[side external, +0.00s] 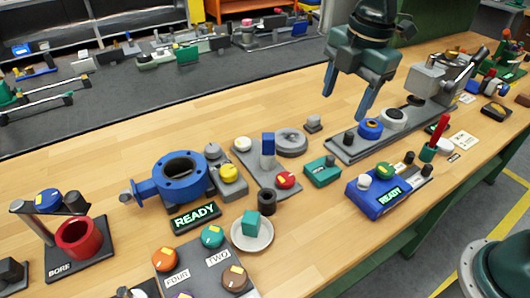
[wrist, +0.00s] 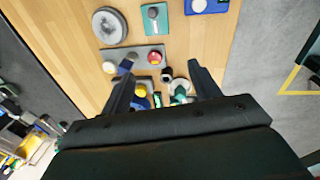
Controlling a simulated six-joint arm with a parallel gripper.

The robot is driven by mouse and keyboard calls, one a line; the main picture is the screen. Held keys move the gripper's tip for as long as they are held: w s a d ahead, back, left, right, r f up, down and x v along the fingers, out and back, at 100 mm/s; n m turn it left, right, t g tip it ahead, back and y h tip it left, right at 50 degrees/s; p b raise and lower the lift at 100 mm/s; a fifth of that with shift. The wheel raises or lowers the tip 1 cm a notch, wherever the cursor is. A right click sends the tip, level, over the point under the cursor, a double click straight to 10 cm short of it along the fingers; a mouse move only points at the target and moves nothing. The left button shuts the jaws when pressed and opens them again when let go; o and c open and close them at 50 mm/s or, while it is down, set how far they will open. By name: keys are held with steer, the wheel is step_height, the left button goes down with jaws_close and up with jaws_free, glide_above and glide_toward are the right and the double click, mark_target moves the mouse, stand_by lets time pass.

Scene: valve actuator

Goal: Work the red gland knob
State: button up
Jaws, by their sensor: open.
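The red knob (side external: 285,180) sits at the near right end of a grey plate (side external: 262,171), which also carries a blue upright block (side external: 268,148) and a white knob (side external: 242,144). In the wrist view the red knob (wrist: 154,58) lies ahead between the fingertips in the picture, well below them. My gripper (side external: 345,103) is open and empty, high above the bench, to the right of and above the red knob in the side view. My gripper's two fingers (wrist: 160,70) are spread apart in the wrist view. The underside of the knob is hidden.
A blue valve body (side external: 179,180) with a yellow knob (side external: 229,173) stands left of the plate. A black cylinder (side external: 267,202), a teal box (side external: 321,171) and a grey disc (side external: 291,142) stand close around it.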

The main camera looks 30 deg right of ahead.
mark_target(285, 178)
steer(key=w+a+f+n+g, duration=0.1)
steer(key=w+a+f+n, duration=0.4)
steer(key=a+f+n, duration=0.1)
steer(key=shift+w+a+f+n+g, duration=0.15)
steer(key=shift+a+f+n+g, duration=0.15)
steer(key=shift+a+n, duration=0.65)
steer(key=shift+f, duration=0.15)
step_height(285, 178, down, 14)
steer(key=shift+r, duration=0.25)
steer(key=c, duration=1)
